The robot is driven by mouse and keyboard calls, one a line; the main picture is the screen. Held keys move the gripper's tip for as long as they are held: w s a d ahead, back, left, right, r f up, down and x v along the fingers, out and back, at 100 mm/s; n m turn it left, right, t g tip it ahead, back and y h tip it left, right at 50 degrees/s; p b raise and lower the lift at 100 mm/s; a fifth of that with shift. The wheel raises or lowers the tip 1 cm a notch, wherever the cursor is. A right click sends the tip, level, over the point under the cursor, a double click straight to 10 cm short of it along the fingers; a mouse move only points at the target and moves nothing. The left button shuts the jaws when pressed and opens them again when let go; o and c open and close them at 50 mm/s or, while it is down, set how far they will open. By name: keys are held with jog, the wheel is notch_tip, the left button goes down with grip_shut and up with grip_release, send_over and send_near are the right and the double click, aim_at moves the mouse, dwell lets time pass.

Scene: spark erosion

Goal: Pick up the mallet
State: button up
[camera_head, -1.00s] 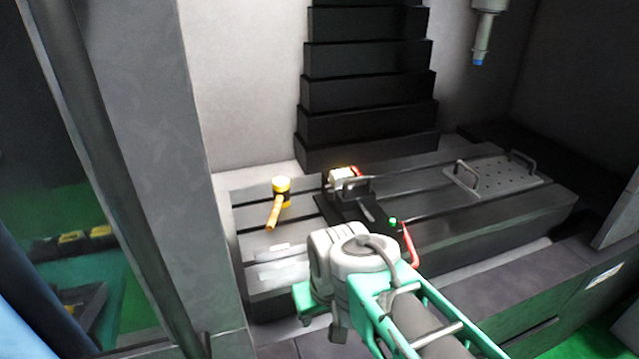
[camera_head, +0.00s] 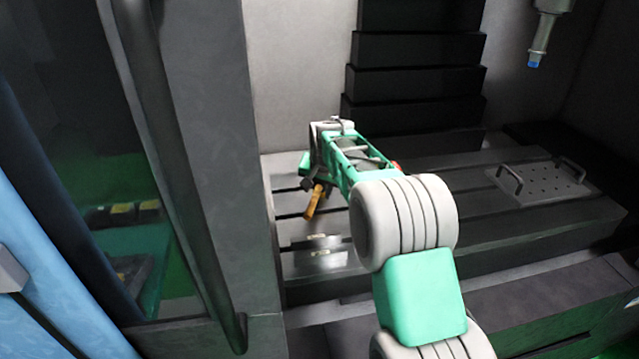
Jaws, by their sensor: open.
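The mallet lies on the slotted grey machine table (camera_head: 465,215). Only its orange-yellow handle (camera_head: 313,203) shows, slanting down to the left; its head is hidden behind the end of my arm. My gripper (camera_head: 308,184) is at the mallet, above the upper part of the handle. It is open, but its fingers are small, dark and partly hidden. I cannot tell whether they are around the handle or touch it.
My arm hides the vise with the red handle. A perforated plate with two handles (camera_head: 541,180) lies on the table's right. A spindle (camera_head: 543,35) hangs at upper right. A grey door frame (camera_head: 215,150) stands close on the left. Stepped black covers (camera_head: 415,75) rise behind.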

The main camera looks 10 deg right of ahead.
jog(key=shift+x, duration=1.2)
jog(key=shift+c, duration=0.5)
grip_shut()
jog(key=shift+r, duration=0.15)
